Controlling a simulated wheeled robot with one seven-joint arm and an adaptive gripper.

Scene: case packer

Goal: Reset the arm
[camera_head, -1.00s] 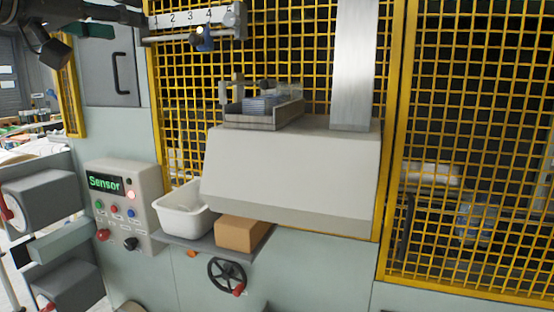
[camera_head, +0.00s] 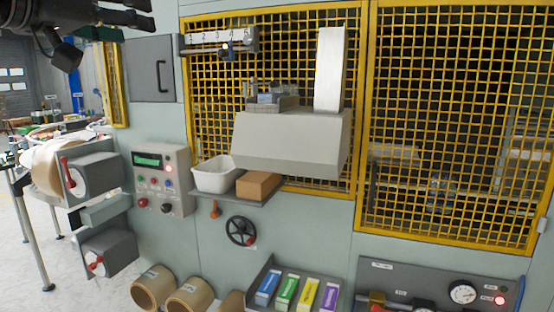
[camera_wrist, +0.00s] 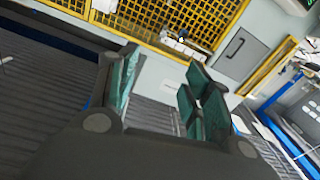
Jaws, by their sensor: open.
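My arm shows at the upper left of the head view, with my gripper (camera_head: 125,14) cut off by the top edge. In the wrist view my gripper (camera_wrist: 158,88) is open, its green-padded fingers apart with nothing between them. It hangs clear of the machine front, touching nothing that I can see.
The machine has a yellow mesh guard (camera_head: 450,130), a grey hood (camera_head: 290,143) and a control box (camera_head: 163,181). A white bin (camera_head: 215,177) and a cardboard box (camera_head: 258,186) sit on a small shelf. Cardboard rolls (camera_head: 188,295) and a tray of coloured boxes (camera_head: 288,292) are below.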

